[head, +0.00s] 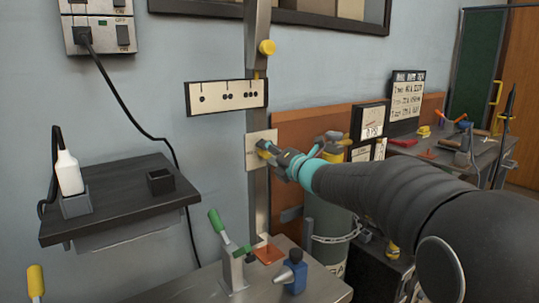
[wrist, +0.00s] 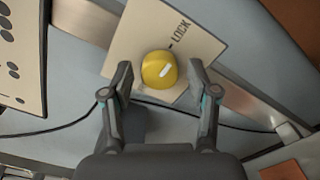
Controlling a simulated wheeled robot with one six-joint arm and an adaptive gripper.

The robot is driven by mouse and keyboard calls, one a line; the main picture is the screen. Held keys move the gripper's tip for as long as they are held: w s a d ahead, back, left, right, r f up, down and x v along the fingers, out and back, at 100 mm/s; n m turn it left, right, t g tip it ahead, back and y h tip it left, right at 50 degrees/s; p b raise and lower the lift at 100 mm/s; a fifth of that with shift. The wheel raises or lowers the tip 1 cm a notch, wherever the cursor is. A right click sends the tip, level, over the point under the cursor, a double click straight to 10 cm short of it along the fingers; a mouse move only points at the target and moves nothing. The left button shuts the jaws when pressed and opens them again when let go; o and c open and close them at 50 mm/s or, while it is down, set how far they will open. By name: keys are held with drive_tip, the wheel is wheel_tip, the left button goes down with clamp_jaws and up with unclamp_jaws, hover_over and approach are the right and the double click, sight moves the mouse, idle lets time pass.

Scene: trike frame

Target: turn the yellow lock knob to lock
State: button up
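The yellow lock knob (wrist: 157,66) sits on a cream plate (wrist: 122,50) marked LOCK, with a short tick beside the word. A white line on the knob slants up and right, and does not clearly point at the tick. My gripper (wrist: 160,72) is open, with one finger on each side of the knob. Gaps show between both fingertips and the knob. In the head view, my gripper (head: 268,152) is at the plate (head: 252,160) on the metal upright and hides much of the knob.
A dotted sign (head: 226,97) and another yellow knob (head: 266,47) are above on the upright (head: 258,20). Below is a bench with a green-handled clamp (head: 222,235) and a blue item (head: 293,272). A dark shelf (head: 120,205) is at left. A grey cylinder (head: 325,220) stands behind my arm.

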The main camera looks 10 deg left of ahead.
drive_tip(key=v, duration=1.2)
idle(0.4)
